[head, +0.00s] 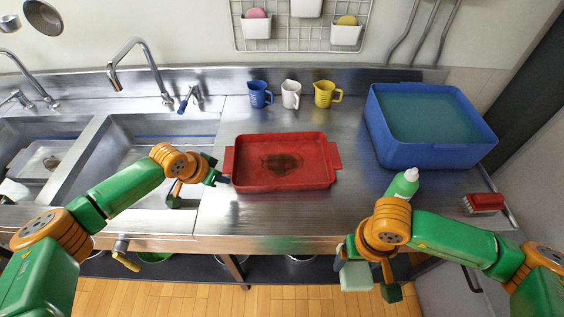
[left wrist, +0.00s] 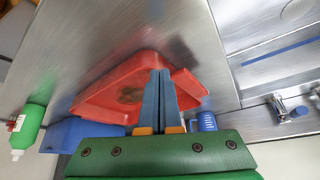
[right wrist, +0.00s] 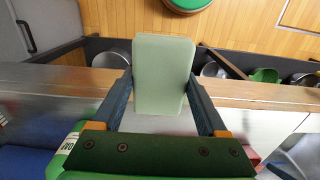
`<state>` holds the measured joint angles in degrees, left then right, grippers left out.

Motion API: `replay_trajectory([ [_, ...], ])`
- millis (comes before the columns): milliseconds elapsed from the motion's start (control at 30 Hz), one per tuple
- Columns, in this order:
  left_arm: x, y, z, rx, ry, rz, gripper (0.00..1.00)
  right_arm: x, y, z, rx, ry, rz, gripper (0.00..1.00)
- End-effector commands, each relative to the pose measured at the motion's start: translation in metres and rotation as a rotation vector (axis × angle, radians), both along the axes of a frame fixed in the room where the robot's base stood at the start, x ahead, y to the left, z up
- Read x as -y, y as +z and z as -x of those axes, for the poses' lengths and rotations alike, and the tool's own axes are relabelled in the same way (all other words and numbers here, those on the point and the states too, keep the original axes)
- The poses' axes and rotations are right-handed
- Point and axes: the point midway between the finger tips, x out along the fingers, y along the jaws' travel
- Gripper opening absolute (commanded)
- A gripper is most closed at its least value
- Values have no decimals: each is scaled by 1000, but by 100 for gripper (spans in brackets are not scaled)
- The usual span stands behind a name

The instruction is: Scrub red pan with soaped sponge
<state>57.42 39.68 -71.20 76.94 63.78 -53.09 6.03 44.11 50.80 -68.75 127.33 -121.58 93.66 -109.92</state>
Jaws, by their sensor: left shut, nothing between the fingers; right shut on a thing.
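The red pan (head: 245,178) lies on the metal counter with a dark brown stain on its floor. It also shows in the left wrist view (left wrist: 100,98), partly hidden by my fingers. My left gripper (head: 222,180) is shut and empty at the pan's left handle; I cannot tell whether it touches. Its shut fingers show in the left wrist view (left wrist: 160,75). My right gripper (right wrist: 160,85) is shut on the pale green sponge (right wrist: 163,60), held past the counter's front edge. The sponge also shows in the head view (head: 356,277). Any soap on it cannot be made out.
A green soap bottle (head: 402,185) stands right of the pan, near my right arm. A blue basin (head: 430,155) of water is at the back right, a red brush (head: 485,203) at the right edge. Cups (head: 291,94) stand behind the pan. Sinks (head: 100,150) are left.

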Motion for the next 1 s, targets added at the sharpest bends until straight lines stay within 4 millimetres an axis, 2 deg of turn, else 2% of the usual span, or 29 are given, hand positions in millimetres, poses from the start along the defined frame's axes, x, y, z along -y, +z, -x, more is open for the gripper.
replay_trajectory([
  [867,0,-12,0,0,0,0,0,0,-8,0,0,0,0,32],
  [1000,0,-6,0,0,0,0,0,0,-2,0,0,0,0,32],
])
